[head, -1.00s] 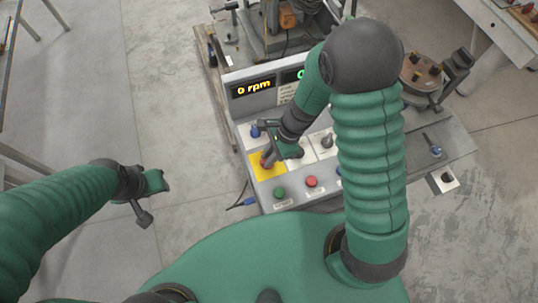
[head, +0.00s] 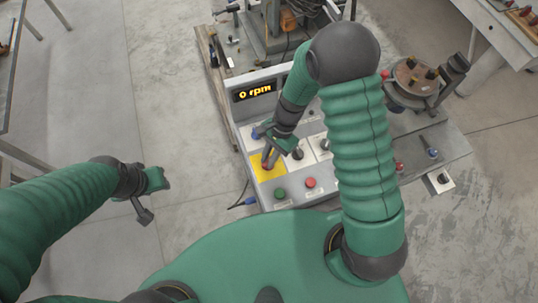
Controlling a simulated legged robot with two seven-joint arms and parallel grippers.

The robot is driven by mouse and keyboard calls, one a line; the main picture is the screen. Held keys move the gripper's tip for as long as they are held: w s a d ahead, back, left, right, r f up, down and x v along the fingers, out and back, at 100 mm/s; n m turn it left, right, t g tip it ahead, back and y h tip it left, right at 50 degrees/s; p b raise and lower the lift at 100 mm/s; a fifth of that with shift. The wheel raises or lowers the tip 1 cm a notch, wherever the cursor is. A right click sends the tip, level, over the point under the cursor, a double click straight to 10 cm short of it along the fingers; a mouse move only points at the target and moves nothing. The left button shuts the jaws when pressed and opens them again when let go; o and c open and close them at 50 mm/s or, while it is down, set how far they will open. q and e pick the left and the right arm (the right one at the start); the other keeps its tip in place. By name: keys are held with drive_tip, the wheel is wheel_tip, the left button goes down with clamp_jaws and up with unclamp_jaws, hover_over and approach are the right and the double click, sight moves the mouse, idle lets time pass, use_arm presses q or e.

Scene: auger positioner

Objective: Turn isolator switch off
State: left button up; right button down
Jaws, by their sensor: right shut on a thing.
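The isolator switch is a red knob (head: 266,165) on a yellow plate (head: 262,174) at the left of the grey control panel (head: 247,148). My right gripper (head: 269,158) reaches down over the yellow plate and is shut on the red knob, which it partly hides. The knob's exact angle is hard to tell at this size. My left gripper (head: 149,198) hangs over bare floor left of the panel, away from everything. Its jaws look spread and empty.
A display (head: 255,92) reads 0 rpm. A round brown fixture (head: 416,76) stands at the right. The floor to the left is clear.

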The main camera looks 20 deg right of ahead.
drive_tip(key=n, duration=0.1)
drive_tip(key=n+p, duration=0.1)
drive_tip(key=shift+w+r+n+g+h, duration=0.15)
drive_tip(key=shift+w+n+g+h, duration=0.1)
drive_tip(key=shift+n+g+h, duration=0.15)
drive_tip(key=n, duration=0.2)
drive_tip(key=shift+w+a+n+g+h, duration=0.1)
drive_tip(key=shift+a+n+g+h, duration=0.05)
drive_tip(key=shift+n+g+h, duration=0.2)
drive_tip(key=n+h, duration=0.1)
drive_tip(key=n, duration=0.2)
drive_tip(key=shift+n+g+p, duration=0.25)
drive_tip(key=shift+p, duration=0.15)
drive_tip(key=shift+a+n+h, duration=0.15)
drive_tip(key=shift+n+h, duration=0.7)
drive_tip(key=shift+n, duration=0.95)
drive_tip(key=c, duration=1.7)
unclamp_jaws()
drive_tip(key=o, duration=0.3)
